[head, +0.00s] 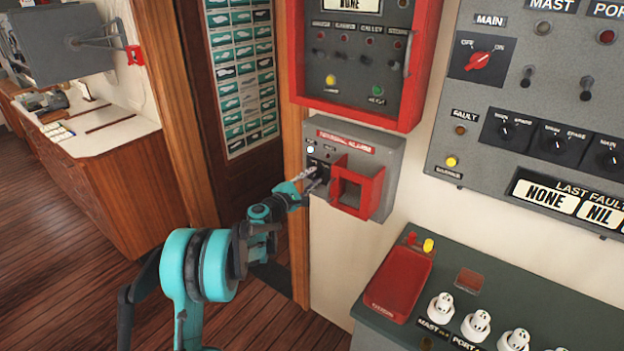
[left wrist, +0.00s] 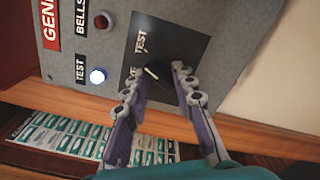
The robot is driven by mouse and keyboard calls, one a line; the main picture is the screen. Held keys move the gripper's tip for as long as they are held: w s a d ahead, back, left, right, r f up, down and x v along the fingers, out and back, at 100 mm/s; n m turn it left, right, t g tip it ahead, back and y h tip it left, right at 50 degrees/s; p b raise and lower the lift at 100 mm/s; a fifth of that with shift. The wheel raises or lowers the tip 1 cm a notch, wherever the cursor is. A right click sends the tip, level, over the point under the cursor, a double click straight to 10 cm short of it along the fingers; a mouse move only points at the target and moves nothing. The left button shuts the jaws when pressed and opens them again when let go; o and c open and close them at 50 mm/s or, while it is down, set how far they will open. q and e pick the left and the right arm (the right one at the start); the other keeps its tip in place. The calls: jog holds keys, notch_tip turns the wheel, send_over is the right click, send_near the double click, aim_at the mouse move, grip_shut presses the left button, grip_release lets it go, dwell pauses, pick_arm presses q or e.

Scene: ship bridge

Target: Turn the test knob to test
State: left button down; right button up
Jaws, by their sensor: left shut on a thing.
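The test knob (left wrist: 153,78) is dark with a white pointer line and sits on a black plate (left wrist: 187,49) lettered TEST in the left wrist view. A second label beside it is partly hidden by a finger. My left gripper (left wrist: 153,90) has its two fingers on either side of the knob and is shut on it. The pointer line slants, and I cannot tell exactly which label it marks. In the head view my left gripper (head: 312,179) is at the grey alarm box (head: 386,148), and it hides most of the knob. My right gripper is not in view.
A white lamp (left wrist: 97,76) marked TEST is lit beside the plate. A red frame (head: 372,190) juts from the box just right of my gripper. A red-framed panel (head: 408,110) is above, and a green console (head: 455,257) with a red tray (head: 399,286) is below right.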

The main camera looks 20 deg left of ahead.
pick_arm(q)
jog(key=shift+m, duration=0.8)
jog(key=c, duration=1.2)
grip_release()
jog(key=shift+s, duration=0.1)
jog(key=v, duration=1.2)
